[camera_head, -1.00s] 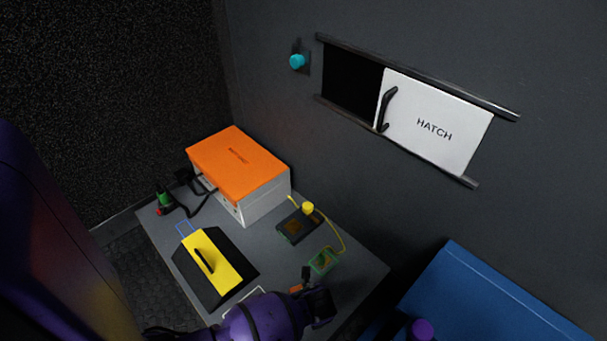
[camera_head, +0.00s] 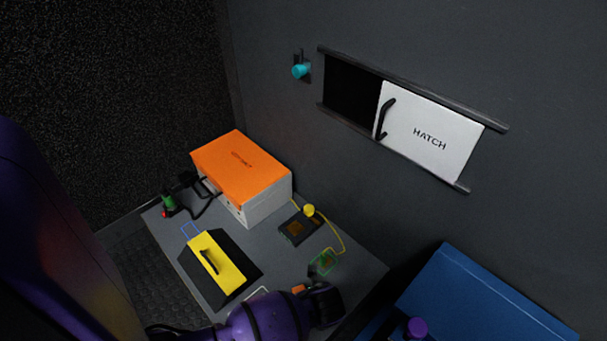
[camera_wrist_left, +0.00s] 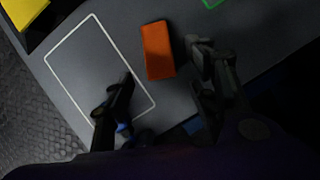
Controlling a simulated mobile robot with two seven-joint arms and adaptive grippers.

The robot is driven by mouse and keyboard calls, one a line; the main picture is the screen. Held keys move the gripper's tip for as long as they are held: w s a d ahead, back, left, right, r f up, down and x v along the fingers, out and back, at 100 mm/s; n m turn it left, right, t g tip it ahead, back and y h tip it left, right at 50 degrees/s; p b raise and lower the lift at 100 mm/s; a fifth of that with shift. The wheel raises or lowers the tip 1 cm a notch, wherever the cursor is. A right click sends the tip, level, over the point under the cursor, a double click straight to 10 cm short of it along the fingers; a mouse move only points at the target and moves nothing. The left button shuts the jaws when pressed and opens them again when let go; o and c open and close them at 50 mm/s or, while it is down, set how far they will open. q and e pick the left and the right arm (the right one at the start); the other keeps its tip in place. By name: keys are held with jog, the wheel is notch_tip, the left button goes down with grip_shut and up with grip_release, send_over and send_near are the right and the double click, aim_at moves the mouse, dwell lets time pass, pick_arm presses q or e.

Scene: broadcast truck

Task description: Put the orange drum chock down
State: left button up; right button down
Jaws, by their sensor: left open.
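The orange drum chock (camera_wrist_left: 158,50) lies on the grey table in the left wrist view, between the lines of my two spread fingers and nearer the right-hand one. My left gripper (camera_wrist_left: 160,62) is open; whether a finger touches the chock I cannot tell. A white outlined rectangle (camera_wrist_left: 71,36) is on the table left of the chock, and the chock lies outside it with a small gap. In the head view only a small part of the chock (camera_head: 298,289) shows beside my left gripper (camera_head: 325,298). My right gripper is not in view.
A yellow and black case (camera_head: 228,262) stands left of my arm. Behind are an orange-topped box (camera_head: 240,170), a dark block with a yellow knob (camera_head: 299,228) and a green outline (camera_head: 323,263). A blue box (camera_head: 480,290) stands right of the table. A white hatch panel (camera_head: 430,130) is on the wall.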

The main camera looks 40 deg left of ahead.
pick_arm(q)
jog(key=p+v, duration=0.2)
jog(key=v, duration=0.3)
jog(key=shift+s+d+r, duration=0.1)
jog(key=shift+r, duration=0.25)
